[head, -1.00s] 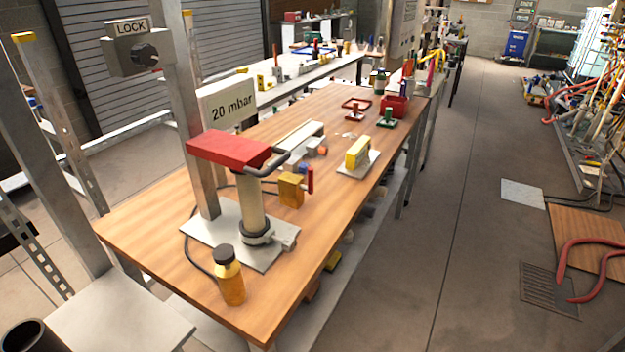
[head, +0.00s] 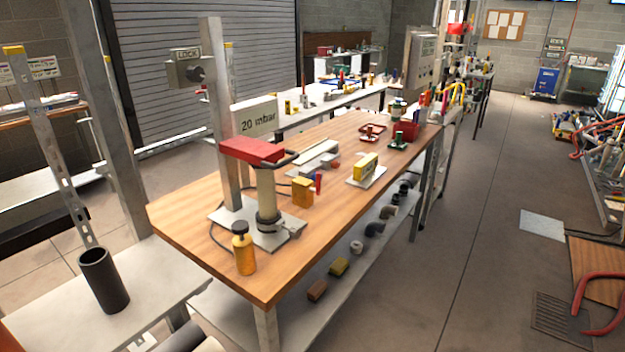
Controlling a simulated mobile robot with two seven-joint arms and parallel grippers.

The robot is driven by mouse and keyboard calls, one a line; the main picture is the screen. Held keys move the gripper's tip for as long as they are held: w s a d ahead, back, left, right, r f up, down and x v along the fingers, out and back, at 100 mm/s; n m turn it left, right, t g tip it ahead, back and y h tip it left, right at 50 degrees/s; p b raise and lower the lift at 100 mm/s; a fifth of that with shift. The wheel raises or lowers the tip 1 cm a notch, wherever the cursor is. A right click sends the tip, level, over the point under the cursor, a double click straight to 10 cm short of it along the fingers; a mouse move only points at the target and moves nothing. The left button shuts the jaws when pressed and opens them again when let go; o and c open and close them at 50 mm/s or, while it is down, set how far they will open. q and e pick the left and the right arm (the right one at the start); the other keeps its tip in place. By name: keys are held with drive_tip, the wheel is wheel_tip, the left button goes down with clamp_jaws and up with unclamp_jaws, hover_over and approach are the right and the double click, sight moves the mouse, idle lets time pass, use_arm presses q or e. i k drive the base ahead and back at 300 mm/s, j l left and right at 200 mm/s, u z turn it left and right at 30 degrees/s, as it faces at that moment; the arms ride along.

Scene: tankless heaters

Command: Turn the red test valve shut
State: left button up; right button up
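A brass-coloured block (head: 302,192) stands on the wooden bench, with a small upright red handle (head: 319,182) at its right side. This may be the red test valve; its exact handle setting is too small to tell. Just left of it stands a pump with a flat red top (head: 252,150) and a pale column on a grey plate. A sign reading "20 mbar" (head: 255,117) stands behind the pump. Neither of my grippers is in view.
The wooden bench (head: 210,200) also holds a yellow gauge (head: 366,166) on a plate, a brass bottle (head: 243,250), a red tray (head: 372,130) and a green fitting (head: 398,141). A dark tube (head: 103,280) stands on the left shelf. Open floor (head: 460,240) lies right of the bench.

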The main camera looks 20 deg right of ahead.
sight(318, 190)
drive_tip(key=k+u, duration=0.1)
drive_tip(key=u, duration=1.15)
drive_tip(key=l+u, duration=0.1)
drive_tip(key=u, duration=0.25)
drive_tip(key=l+u, duration=0.15)
drive_tip(key=u, duration=0.15)
drive_tip(key=k+l+u, duration=0.1)
drive_tip(key=u, duration=0.25)
drive_tip(key=k+l, duration=0.2)
drive_tip(key=l, duration=0.2)
drive_tip(key=k+l, duration=0.45)
drive_tip(key=l, duration=0.3)
drive_tip(key=k+l, duration=0.2)
drive_tip(key=l, duration=0.2)
drive_tip(key=k+l, duration=0.45)
drive_tip(key=l, duration=0.3)
